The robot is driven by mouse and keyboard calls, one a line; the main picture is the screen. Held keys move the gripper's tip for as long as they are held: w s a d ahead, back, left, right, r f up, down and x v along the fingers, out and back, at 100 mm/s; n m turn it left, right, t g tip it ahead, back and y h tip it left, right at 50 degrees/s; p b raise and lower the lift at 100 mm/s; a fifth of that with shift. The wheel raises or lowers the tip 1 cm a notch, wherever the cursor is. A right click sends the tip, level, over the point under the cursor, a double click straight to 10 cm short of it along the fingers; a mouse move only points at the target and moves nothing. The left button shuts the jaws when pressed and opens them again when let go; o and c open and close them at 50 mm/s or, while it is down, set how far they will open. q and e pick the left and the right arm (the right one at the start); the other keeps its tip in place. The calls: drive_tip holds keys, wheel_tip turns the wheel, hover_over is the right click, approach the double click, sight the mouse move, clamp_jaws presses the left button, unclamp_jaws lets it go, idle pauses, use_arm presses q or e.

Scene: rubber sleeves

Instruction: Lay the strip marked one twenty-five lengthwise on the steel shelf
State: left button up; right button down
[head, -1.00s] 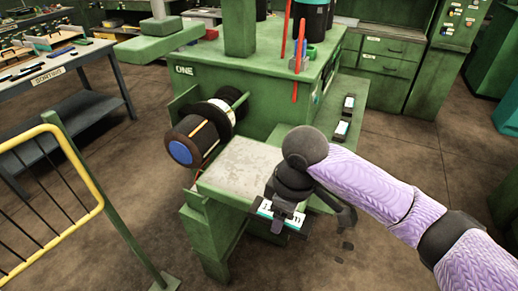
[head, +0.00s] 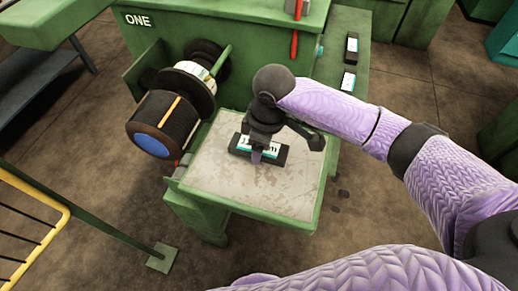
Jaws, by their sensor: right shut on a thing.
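The steel shelf (head: 220,178) is a worn grey plate with a green rim, below the front of the green machine. My right gripper (head: 257,150) points down over the shelf's upper middle, shut on a short dark strip (head: 279,155). The strip has a white and teal label, partly hidden by the fingers; I cannot read its marking in full. Its long side runs roughly left to right in the picture, slightly tilted. It is on the plate or just above it; I cannot tell whether it touches. My left gripper is not in view.
A dark roller (head: 162,122) with a blue end stands close to the shelf's left side. Two more labelled strips, one upper (head: 351,46) and one lower (head: 348,82), lie on the green side ledge (head: 338,28). A yellow rail (head: 40,206) stands lower left. The shelf's front part is clear.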

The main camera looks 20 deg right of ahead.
wheel_tip(320, 180, down, 3)
drive_tip(key=shift+w+r, duration=0.1)
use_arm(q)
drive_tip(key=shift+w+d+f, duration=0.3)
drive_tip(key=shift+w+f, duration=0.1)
use_arm(e)
unclamp_jaws()
use_arm(q)
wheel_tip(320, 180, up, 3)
drive_tip(key=p, duration=0.3)
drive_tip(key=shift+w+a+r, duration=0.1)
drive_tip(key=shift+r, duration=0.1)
use_arm(e)
wheel_tip(320, 180, up, 12)
drive_tip(key=d, duration=0.1)
drive_tip(key=shift+s, duration=0.4)
drive_tip(key=shift+d, duration=0.1)
